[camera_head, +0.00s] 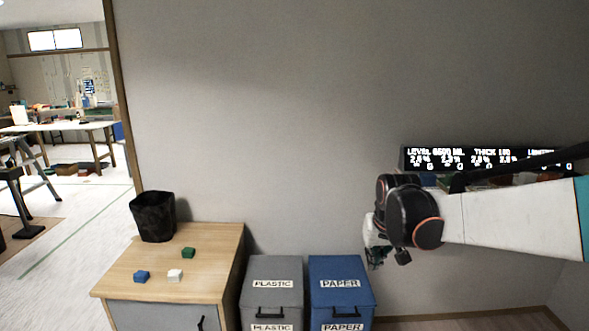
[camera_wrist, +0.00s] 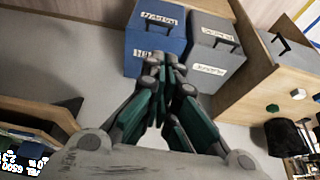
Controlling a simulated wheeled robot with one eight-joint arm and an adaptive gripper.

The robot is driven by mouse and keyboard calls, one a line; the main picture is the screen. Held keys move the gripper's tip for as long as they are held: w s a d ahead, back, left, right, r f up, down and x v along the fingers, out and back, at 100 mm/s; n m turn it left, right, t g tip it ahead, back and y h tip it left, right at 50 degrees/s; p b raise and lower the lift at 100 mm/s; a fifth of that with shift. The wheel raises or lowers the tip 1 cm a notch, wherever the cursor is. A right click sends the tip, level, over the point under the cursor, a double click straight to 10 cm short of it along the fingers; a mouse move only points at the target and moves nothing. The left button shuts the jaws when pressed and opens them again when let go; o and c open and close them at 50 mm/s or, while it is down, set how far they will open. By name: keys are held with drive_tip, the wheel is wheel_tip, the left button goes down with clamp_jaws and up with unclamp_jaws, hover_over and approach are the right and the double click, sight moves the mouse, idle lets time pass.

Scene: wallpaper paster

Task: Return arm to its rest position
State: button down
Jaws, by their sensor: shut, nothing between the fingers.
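My arm reaches in from the right in the head view, with my gripper (camera_head: 376,256) hanging in front of the grey wall, right of the blue paper bin. In the wrist view my gripper (camera_wrist: 168,62) shows its green-padded fingers drawn together at the tips. Nothing is between them. The fingertips appear in front of the bins, apart from them as far as I can see.
A wooden cabinet (camera_head: 215,245) bears a black bin (camera_head: 153,216), a green block (camera_head: 188,253), a blue block (camera_head: 141,276) and a white block (camera_head: 175,275). A grey plastic bin (camera_head: 272,270) and blue paper bin (camera_head: 341,268) stand beside it. A display (camera_head: 440,158) is behind my arm.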

drive_tip(key=s+r+t, duration=0.2)
drive_tip(key=s, duration=2.6)
drive_tip(key=shift+t, duration=0.4)
drive_tip(key=shift+r, duration=0.1)
